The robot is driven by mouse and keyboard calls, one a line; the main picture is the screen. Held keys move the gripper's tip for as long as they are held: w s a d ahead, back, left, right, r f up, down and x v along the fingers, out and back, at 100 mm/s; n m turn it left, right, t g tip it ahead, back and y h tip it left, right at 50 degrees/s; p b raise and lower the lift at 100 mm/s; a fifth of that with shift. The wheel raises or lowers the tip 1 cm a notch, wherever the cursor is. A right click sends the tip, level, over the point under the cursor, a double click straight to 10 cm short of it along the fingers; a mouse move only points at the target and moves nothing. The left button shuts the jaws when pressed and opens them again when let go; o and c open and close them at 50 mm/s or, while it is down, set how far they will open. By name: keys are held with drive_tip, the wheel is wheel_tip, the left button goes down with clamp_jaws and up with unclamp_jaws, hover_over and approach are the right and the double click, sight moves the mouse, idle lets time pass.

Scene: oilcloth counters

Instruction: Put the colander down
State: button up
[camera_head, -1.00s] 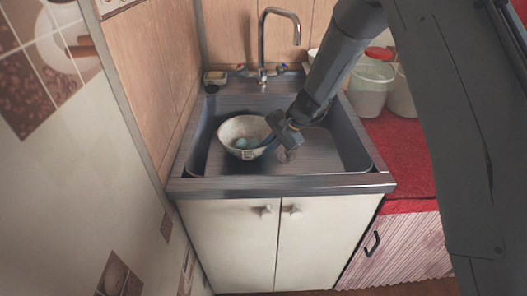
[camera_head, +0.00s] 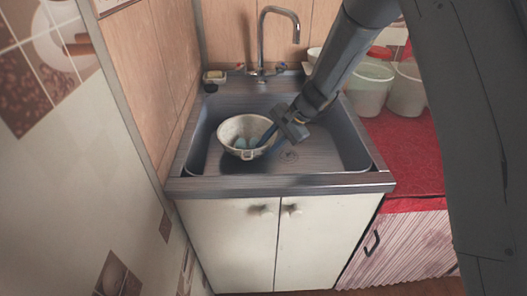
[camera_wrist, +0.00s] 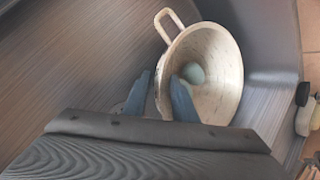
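The colander (camera_head: 229,128) is a cream bowl with a loop handle, in the left part of the sink basin. In the wrist view the colander (camera_wrist: 222,60) has its handle towards the upper left. A pale blue-green rounded thing (camera_wrist: 193,74) lies inside it. My gripper (camera_wrist: 160,80) is at the colander's near rim, one blue finger inside the bowl and the other outside. The fingers stand apart, with space beside the thin wall. The colander appears to sit on the basin floor; its underside is hidden.
A tap (camera_head: 262,45) rises at the back, with a soap dish (camera_head: 214,76) at the back left. White buckets (camera_head: 368,92) stand on the red counter (camera_head: 405,150) at right.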

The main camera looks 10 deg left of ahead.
drive_tip(key=v, duration=0.9)
drive_tip(key=shift+r+b, duration=0.15)
drive_tip(key=shift+b, duration=0.3)
drive_tip(key=shift+d, duration=0.15)
